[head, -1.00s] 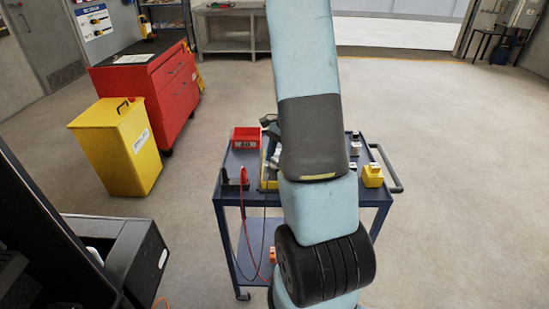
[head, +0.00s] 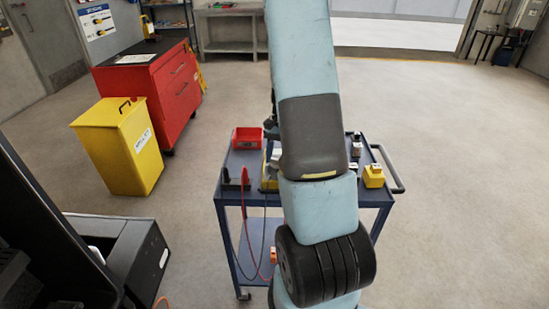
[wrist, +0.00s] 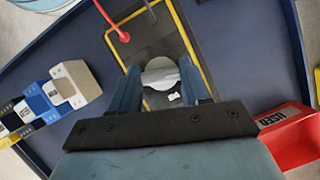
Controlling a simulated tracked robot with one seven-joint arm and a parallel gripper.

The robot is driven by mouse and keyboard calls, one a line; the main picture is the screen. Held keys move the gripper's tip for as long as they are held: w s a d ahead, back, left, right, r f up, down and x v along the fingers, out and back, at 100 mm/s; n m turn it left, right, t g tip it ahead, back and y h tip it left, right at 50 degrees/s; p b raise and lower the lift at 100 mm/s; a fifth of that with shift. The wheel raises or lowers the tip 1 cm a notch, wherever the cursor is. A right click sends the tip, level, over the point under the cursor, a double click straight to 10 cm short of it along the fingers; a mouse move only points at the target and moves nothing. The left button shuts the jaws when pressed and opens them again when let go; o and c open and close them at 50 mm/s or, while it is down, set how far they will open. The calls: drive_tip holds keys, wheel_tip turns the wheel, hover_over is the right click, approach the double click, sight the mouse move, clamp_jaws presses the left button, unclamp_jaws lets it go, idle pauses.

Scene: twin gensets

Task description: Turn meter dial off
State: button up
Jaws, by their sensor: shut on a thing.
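The meter (wrist: 150,48) lies on the blue cart, a dark face with a yellow rim, in the wrist view. A red lead and a dark lead plug into its far end. Its round grey dial (wrist: 161,72) has a white mark beside it. My gripper (wrist: 160,88) is over the meter, with one finger on each side of the dial, shut on it. The fingers hide the dial's sides, so its exact setting cannot be read. In the head view a yellow edge of the meter (head: 268,184) shows beside my arm, which hides the rest and my gripper.
The blue cart (head: 228,197) also carries a red bin (head: 247,138), a yellow block (head: 373,176) and several small blocks on its right side. A yellow bin (head: 120,150) and a red cabinet (head: 150,85) stand to the left. The floor to the right is open.

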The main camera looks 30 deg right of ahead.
drive_tip(key=shift+w+n+g+h, duration=0.15)
drive_tip(key=shift+n+g+h, duration=0.3)
drive_tip(key=shift+n, duration=1.25)
drive_tip(key=o, duration=1.1)
drive_tip(key=shift+c, duration=0.2)
drive_tip(key=shift+r, duration=0.1)
drive_tip(key=v, duration=1.3)
drive_tip(key=shift+w+r, duration=0.15)
drive_tip(key=shift+r, duration=0.1)
drive_tip(key=shift+a, duration=0.1)
